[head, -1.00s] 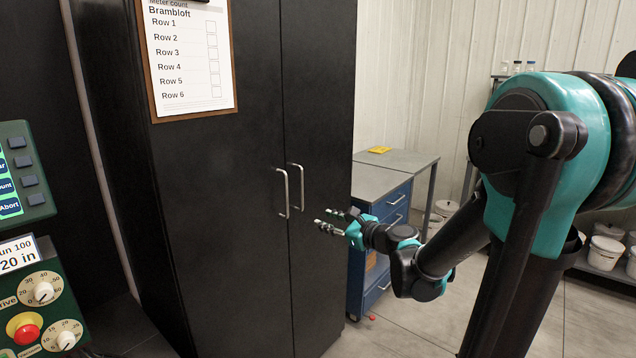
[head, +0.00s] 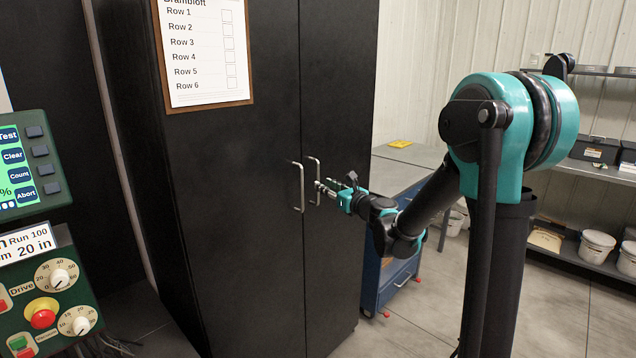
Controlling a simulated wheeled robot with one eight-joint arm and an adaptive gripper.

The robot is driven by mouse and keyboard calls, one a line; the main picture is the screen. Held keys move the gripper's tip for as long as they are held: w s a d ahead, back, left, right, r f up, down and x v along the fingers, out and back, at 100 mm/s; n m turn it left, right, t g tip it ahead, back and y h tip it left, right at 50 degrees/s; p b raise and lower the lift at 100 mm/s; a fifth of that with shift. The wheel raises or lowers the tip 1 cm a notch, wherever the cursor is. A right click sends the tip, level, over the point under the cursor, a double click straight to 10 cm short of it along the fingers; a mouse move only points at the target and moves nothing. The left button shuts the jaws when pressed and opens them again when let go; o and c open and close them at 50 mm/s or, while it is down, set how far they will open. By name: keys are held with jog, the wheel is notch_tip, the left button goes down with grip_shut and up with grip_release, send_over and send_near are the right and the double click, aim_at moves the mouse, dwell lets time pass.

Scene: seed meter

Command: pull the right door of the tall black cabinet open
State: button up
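The tall black cabinet (head: 225,230) stands in the middle of the head view, both doors closed. Its right door (head: 338,90) carries a vertical silver bar handle (head: 315,180) near the centre seam. The left door's handle (head: 299,187) is just beside it. My gripper (head: 328,189), teal and dark with light fingertips, reaches in from the right, its fingertips at the right door's handle. The fingers look spread apart. I cannot tell whether they touch the handle or lie around it.
A clipboard sheet (head: 205,50) hangs on the left door. A control panel with knobs and a red button (head: 42,315) is at the left. A blue drawer cabinet (head: 385,270) stands right of the black cabinet. Shelves with white buckets (head: 597,247) are at the far right. Floor between is clear.

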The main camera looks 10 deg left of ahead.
aim_at(318, 201)
jog(key=shift+x, duration=2.45)
grip_shut()
